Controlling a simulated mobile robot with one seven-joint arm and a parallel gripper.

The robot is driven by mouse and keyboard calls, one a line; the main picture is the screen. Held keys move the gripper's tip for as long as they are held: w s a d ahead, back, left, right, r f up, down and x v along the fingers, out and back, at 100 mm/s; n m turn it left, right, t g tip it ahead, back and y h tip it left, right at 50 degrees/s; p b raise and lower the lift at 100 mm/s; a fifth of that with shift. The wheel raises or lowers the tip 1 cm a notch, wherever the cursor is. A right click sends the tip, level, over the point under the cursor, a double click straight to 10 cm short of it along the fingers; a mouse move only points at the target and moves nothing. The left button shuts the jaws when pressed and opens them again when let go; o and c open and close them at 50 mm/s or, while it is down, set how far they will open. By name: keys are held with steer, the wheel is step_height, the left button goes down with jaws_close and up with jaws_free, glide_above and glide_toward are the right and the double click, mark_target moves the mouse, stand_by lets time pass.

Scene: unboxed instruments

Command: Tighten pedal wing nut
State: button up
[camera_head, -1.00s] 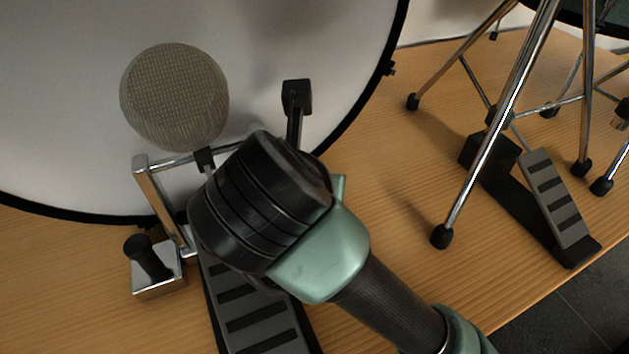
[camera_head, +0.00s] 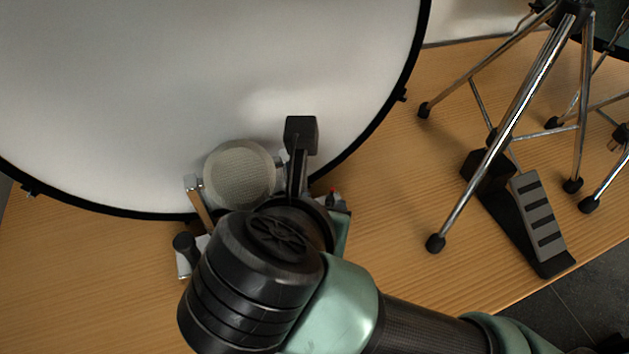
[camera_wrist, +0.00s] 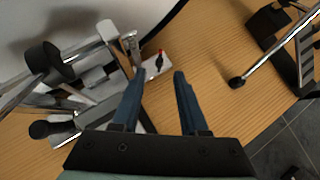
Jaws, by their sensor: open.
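The bass drum pedal stands at the drum; its round grey beater (camera_head: 240,175) and black upright post (camera_head: 301,135) show in the head view. My wrist covers most of the pedal there. In the wrist view, a small dark piece with a red tip (camera_wrist: 159,62), which looks like the wing nut, sits on a pale plate at the pedal's right side. My gripper (camera_wrist: 159,75) is open, its two blue fingers apart and empty. The dark piece lies just beyond the gap between the fingertips. I cannot tell the remaining distance in depth.
The white drum head (camera_head: 200,90) with its black hoop rises behind the pedal. A black knob (camera_head: 184,243) stands at the pedal's left. A chrome stand (camera_head: 470,185) with its own pedal (camera_head: 540,215) is at the right. The wooden floor (camera_head: 385,230) between is clear.

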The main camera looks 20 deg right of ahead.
steer(key=p+v, duration=0.4)
steer(key=p, duration=0.3)
steer(key=shift+r, duration=0.1)
